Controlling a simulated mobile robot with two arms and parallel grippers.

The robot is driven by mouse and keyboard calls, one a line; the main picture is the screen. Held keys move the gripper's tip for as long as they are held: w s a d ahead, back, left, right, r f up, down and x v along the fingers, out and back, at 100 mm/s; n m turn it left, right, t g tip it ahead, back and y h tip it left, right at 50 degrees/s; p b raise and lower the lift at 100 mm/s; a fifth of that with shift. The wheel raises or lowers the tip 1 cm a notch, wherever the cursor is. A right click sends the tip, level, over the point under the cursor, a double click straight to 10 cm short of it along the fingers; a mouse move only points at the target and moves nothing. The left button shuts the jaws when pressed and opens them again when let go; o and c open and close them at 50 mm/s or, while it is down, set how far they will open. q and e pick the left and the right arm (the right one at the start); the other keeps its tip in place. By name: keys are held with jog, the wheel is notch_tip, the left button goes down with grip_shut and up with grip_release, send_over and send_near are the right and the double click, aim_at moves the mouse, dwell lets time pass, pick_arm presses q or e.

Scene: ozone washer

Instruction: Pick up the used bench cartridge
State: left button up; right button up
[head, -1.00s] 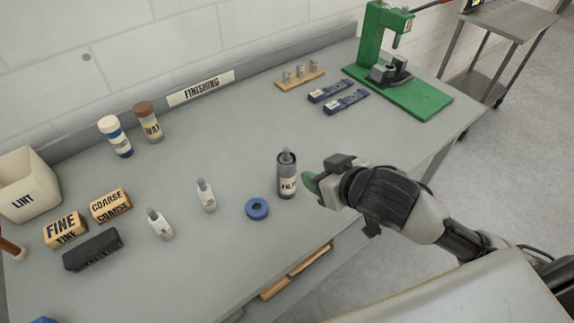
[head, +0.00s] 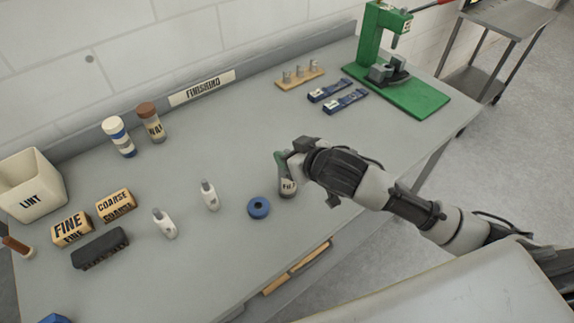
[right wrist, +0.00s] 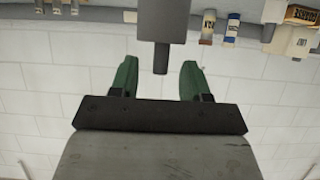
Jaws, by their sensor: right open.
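The fingers are open with a gap on each side of the nozzle. My left gripper is not in view.
A blue ring (head: 258,207) lies close left of the cartridge. Two small white bottles (head: 164,224) (head: 210,196) stand farther left. Blue tools (head: 345,101) and a green press (head: 400,90) are at the back right. The bench middle (head: 220,140) is clear.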

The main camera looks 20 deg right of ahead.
jog(key=shift+w+a+f, duration=0.2)
jog(key=shift+w+f, duration=0.05)
jog(key=shift+w, duration=0.15)
grip_shut()
jog(key=shift+r, duration=0.15)
